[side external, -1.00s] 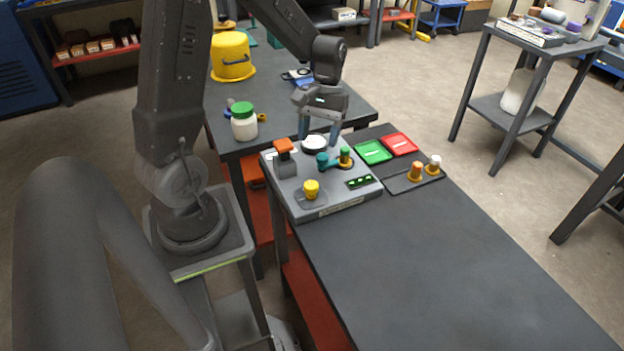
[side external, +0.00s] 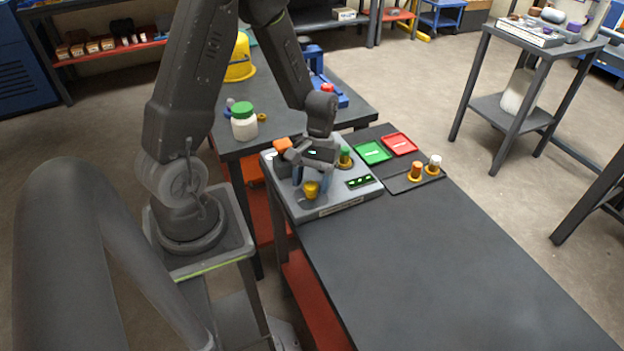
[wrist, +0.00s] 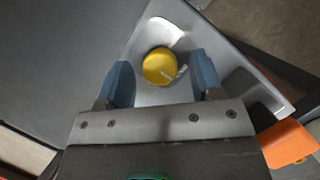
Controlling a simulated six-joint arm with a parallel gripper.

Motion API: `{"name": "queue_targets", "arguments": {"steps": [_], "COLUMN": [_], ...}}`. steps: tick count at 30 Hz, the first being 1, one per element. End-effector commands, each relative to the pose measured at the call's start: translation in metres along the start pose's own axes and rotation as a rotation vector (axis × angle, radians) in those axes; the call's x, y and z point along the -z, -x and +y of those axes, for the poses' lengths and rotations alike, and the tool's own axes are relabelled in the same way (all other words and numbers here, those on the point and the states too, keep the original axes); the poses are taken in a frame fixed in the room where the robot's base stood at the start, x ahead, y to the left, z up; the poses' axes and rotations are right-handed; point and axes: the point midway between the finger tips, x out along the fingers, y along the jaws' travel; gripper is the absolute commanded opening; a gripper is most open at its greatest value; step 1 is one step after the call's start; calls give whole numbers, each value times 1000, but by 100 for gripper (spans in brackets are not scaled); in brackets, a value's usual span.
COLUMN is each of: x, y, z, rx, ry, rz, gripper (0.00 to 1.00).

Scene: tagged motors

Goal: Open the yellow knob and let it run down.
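The yellow knob (side external: 311,189) stands at the front of the grey panel box (side external: 336,207). In the wrist view the yellow knob (wrist: 160,66) has a pale pointer mark on its top and lies between and a little beyond my fingertips. My gripper (side external: 312,184) is over the front of the box, its blue fingers pointing down around the knob. In the wrist view my gripper (wrist: 160,84) is open, with gaps between the knob and both fingers. Whether the fingers reach down to the knob's height is hard to tell.
An orange-topped switch (side external: 283,145) stands at the box's left, close to my gripper. A green-topped part (side external: 344,156) and a small green display (side external: 360,182) are to the right. Green (side external: 373,152) and red (side external: 399,144) trays lie beyond. The table front is clear.

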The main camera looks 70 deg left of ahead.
Motion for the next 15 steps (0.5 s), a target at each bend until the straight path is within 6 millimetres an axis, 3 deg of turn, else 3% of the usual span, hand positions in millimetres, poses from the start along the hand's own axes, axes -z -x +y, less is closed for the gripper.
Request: {"name": "queue_targets", "arguments": {"steps": [15], "x": [0], "y": [1], "z": [0], "rx": [0], "ry": [0], "rz": [1], "gripper": [12]}}
